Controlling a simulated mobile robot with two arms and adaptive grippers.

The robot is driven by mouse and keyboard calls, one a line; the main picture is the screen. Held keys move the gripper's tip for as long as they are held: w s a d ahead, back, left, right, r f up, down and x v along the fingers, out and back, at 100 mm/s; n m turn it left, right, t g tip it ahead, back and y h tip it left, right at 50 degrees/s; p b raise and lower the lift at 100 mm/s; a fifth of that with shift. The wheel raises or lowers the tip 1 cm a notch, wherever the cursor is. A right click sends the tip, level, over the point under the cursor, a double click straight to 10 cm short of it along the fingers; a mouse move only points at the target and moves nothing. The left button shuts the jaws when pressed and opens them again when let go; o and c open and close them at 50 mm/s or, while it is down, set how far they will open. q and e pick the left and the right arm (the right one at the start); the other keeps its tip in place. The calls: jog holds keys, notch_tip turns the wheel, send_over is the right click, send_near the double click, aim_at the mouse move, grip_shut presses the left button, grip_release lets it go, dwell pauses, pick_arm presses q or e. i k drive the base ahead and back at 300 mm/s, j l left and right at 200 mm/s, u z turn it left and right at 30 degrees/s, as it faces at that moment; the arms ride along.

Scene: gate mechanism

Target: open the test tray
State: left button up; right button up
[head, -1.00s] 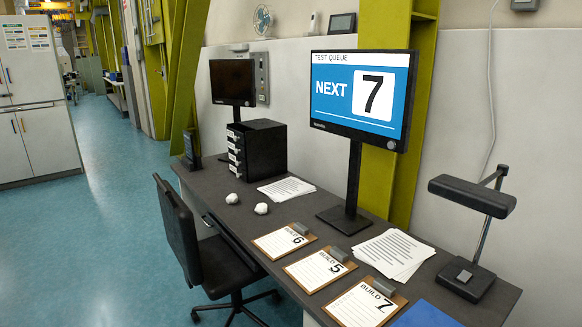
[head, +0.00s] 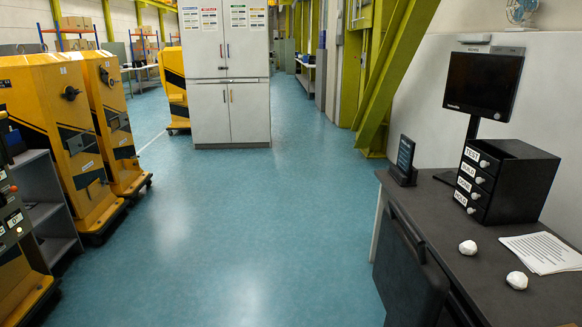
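The test tray (head: 473,156) is the top drawer of a small black drawer unit (head: 522,185) on the dark desk at the right. Its white label reads TEST and it has a round pale knob (head: 484,164). The drawer looks shut, flush with the several labelled drawers below it. Neither of my grippers shows in the head view.
The desk (head: 440,220) holds a dark monitor (head: 484,83), a small black stand (head: 403,160), two crumpled white lumps and papers (head: 545,252). A black chair (head: 408,270) stands before it. Yellow machines (head: 60,140) line the left. Blue floor (head: 250,220) between is clear.

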aim_at(491, 161)
jog(key=i+j, duration=0.1)
jog(key=i, duration=0.75)
jog(key=i+j, duration=0.15)
jog(key=i, duration=0.65)
jog(key=i+z, duration=0.1)
jog(key=i, duration=0.8)
jog(key=i+j+z, duration=0.1)
jog(key=i, duration=0.85)
jog(key=i+l+z, duration=0.2)
jog(key=i+z, duration=0.25)
jog(key=i, duration=0.2)
jog(key=i+z, duration=0.45)
jog(key=i, duration=0.2)
jog(key=i+j+z, duration=0.35)
jog(key=i+z, duration=0.15)
jog(key=i, duration=0.15)
jog(key=i+z, duration=0.2)
jog(key=i, duration=0.2)
jog(key=i+j+z, duration=0.25)
jog(key=i, duration=0.2)
